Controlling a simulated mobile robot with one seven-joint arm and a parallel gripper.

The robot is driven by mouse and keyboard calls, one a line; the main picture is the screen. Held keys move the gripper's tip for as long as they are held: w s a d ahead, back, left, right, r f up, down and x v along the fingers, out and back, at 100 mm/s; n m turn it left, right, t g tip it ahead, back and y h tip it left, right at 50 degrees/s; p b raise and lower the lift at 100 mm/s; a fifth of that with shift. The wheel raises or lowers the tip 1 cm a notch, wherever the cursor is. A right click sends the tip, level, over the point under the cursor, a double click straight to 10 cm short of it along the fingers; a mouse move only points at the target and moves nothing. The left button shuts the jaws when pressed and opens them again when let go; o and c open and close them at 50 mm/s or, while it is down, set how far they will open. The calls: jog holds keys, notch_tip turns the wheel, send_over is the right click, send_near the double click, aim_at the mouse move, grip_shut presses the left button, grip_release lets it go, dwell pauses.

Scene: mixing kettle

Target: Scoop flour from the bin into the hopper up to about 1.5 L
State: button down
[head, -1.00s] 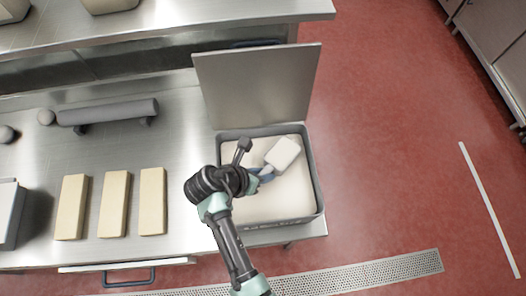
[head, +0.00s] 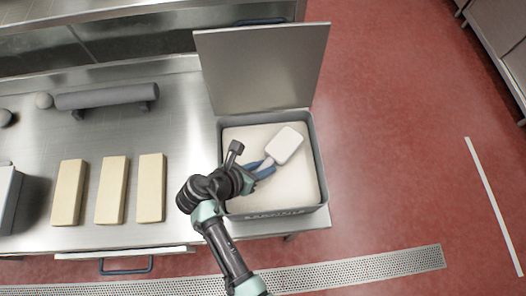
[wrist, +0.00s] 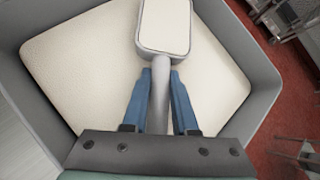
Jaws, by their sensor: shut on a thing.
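My gripper (head: 262,168) is shut on the handle of a scoop (head: 285,145), over the flour bin. In the wrist view the blue fingers of my gripper (wrist: 159,90) close on the grey handle from both sides. The scoop's head (wrist: 165,25) looks filled level with pale flour. The grey bin (head: 319,165) holds pale flour (head: 295,185) with a smooth top. I cannot tell how high the scoop is above the flour. No hopper can be made out for certain in these views.
The bin's metal lid (head: 265,70) stands open behind it. A grey box (head: 8,200) stands at the far left edge. Red floor (head: 400,150) is clear on the right.

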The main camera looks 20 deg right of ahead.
notch_tip(320, 180, up, 11)
jog(key=p, duration=1)
jog(key=shift+f+p, duration=0.15)
jog(key=shift+p, duration=0.15)
